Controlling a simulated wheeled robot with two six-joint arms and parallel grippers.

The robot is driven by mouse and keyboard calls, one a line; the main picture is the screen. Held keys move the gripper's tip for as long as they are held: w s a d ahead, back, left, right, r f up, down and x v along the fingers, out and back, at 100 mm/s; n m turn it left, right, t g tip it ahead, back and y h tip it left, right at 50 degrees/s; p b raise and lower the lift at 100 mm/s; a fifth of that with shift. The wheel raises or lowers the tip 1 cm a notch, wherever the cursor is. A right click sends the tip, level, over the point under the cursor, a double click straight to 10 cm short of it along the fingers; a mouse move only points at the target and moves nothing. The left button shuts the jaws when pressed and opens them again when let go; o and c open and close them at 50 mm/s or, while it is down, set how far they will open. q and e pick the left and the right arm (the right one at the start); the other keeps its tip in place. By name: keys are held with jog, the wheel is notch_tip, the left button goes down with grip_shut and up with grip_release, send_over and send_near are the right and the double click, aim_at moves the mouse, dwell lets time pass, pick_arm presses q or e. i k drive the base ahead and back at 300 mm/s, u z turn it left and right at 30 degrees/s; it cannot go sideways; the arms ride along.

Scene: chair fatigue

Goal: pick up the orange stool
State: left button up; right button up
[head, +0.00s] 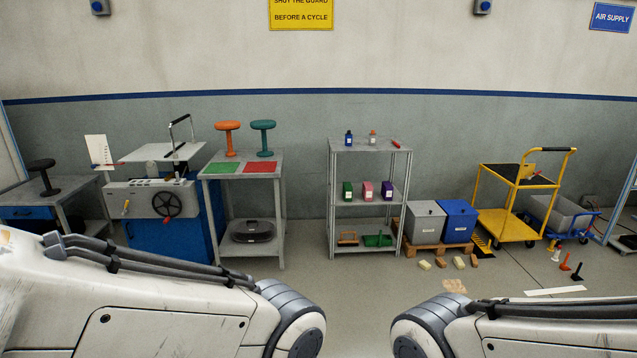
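The orange stool (228,136) is small, with a round seat on a single stem. My two arms come in at the bottom left and bottom right, well short of the table. Both grippers are out of the picture.
A machine with a handwheel (166,204) stands left of the table. A grey shelf unit (369,149) with bottles stands to the right. Grey and blue bins (457,221) sit on a pallet beside a yellow cart (509,225). Small blocks (458,262) and cones (565,262) lie on the floor.

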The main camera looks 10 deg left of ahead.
aim_at(229, 139)
jog(key=u, duration=0.5)
jog(key=i, duration=2)
jog(key=u, duration=0.8)
jog(key=i, duration=3.3)
jog(key=u, duration=0.1)
